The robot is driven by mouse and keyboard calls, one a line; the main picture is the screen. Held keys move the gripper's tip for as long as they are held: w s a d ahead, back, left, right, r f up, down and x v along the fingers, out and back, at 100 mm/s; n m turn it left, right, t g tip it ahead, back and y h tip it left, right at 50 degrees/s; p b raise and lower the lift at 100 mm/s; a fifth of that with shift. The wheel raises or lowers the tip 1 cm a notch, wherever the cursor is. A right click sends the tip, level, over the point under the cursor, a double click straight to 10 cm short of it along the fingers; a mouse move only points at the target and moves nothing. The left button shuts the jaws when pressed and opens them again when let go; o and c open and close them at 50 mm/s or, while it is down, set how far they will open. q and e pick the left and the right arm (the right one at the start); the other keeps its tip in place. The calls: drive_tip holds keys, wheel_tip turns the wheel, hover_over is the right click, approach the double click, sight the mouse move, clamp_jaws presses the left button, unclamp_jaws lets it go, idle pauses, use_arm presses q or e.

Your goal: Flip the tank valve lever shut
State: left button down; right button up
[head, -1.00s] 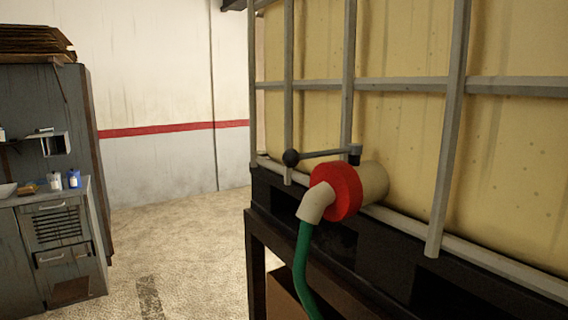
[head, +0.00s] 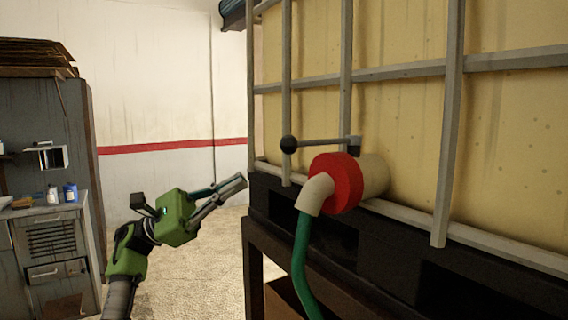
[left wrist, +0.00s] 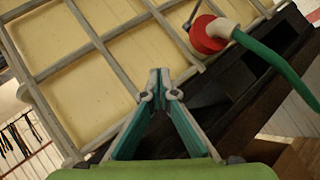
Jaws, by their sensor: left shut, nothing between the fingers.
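The valve lever (head: 322,143) is a grey bar with a black ball knob (head: 288,144) at its left end. It lies about level, above the red valve collar (head: 336,184) on the tank's (head: 405,130) outlet. A green hose (head: 301,255) hangs from the pale elbow below. In the left wrist view the lever (left wrist: 194,10) shows near the top right, beside the red collar (left wrist: 208,36). My left gripper (head: 243,181) is shut and empty. It is left of and lower than the knob, apart from it. My right gripper is not in view.
Grey cage bars (head: 447,120) cross the yellowish tank, which stands on a black base (head: 360,250). A grey cabinet (head: 50,240) with small bottles stands at the left. Open floor lies between cabinet and tank.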

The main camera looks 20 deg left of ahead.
use_arm(q)
drive_tip(key=s+r+m+g+y, duration=0.2)
drive_tip(key=s+r+m+g, duration=0.1)
drive_tip(key=s+m, duration=0.4)
drive_tip(key=shift+d+r+m, duration=0.3)
drive_tip(key=shift+r+m, duration=0.2)
drive_tip(key=shift+m, duration=0.1)
drive_tip(key=shift+s, duration=0.1)
drive_tip(key=shift+d, duration=0.1)
drive_tip(key=p, duration=0.4)
approach(314, 144)
drive_tip(key=w+d, duration=0.1)
drive_tip(key=w, duration=0.3)
drive_tip(key=d, duration=0.1)
drive_tip(key=s+d+r+p, duration=0.1)
drive_tip(key=s+d+p, duration=0.1)
drive_tip(key=d, duration=0.1)
drive_tip(key=shift+s+r, duration=0.15)
drive_tip(key=shift+r, duration=0.25)
